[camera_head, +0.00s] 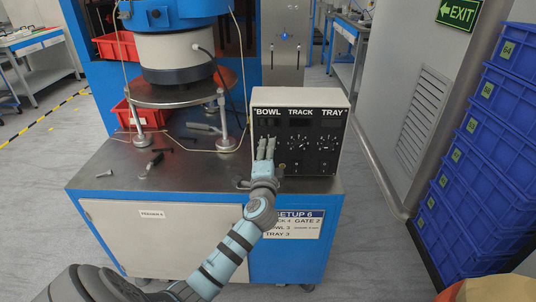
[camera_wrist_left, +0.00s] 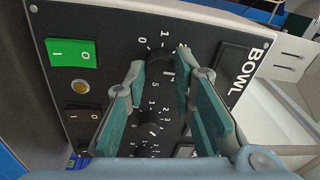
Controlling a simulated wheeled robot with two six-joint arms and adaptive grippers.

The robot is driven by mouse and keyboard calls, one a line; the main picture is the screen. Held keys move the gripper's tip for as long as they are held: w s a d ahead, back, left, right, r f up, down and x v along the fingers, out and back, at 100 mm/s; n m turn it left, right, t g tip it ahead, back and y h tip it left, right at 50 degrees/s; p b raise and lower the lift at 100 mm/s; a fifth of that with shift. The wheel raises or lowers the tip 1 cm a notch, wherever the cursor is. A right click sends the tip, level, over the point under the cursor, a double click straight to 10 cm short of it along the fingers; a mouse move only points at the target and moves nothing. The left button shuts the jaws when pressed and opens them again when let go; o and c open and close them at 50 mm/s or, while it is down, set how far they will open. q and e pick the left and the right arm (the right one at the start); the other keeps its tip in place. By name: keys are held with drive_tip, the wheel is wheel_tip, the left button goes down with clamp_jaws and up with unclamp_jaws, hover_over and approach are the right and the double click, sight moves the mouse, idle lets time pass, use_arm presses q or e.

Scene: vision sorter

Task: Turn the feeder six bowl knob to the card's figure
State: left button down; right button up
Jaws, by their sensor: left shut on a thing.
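The control box (camera_head: 258,98) has a black front panel lettered BOWL, TRACK and TRAY. My left gripper (camera_head: 266,141) is at its BOWL column and hides that dial in the head view. In the left wrist view the black bowl knob (camera_wrist_left: 158,66) sits between the fingertips, and my gripper is shut on it. Figures ring the knob; its pointer is too unclear to read. My right gripper is out of view.
A green switch (camera_wrist_left: 72,53) and a dark switch (camera_wrist_left: 82,113) sit beside the knobs. Another knob (camera_wrist_left: 149,123) lies close to my fingers. Loose tools (camera_head: 151,163) lie on the metal top, left of the box. Blue crates (camera_head: 497,130) stand at the right.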

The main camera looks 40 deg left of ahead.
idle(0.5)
use_arm(q)
drive_tip(key=c, duration=1.3)
unclamp_jaws()
drive_tip(key=shift+c, duration=0.2)
drive_tip(key=v, duration=1.2)
